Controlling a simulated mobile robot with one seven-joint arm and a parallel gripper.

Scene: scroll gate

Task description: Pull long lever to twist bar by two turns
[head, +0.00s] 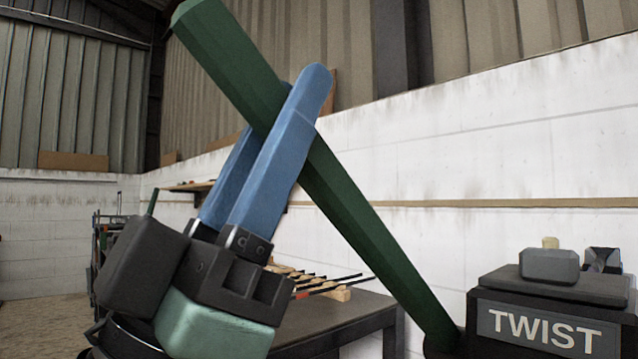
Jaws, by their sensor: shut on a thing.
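The long lever (365,222) is a dark green, faceted bar. It slants from the upper left of the head view down to the lower right, where its low end meets a dark part beside the box marked TWIST (548,329). My gripper (300,100) has two blue fingers, one on each side of the lever at its upper-middle part, and is shut on it. The near finger hides a piece of the lever. The twist bar itself cannot be clearly told apart here.
A dark table (345,318) with several tools on it stands behind my gripper. A grey block (549,266) sits on top of the TWIST box. A white wall runs behind, and a shelf (190,186) is on it. The space above the box looks free.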

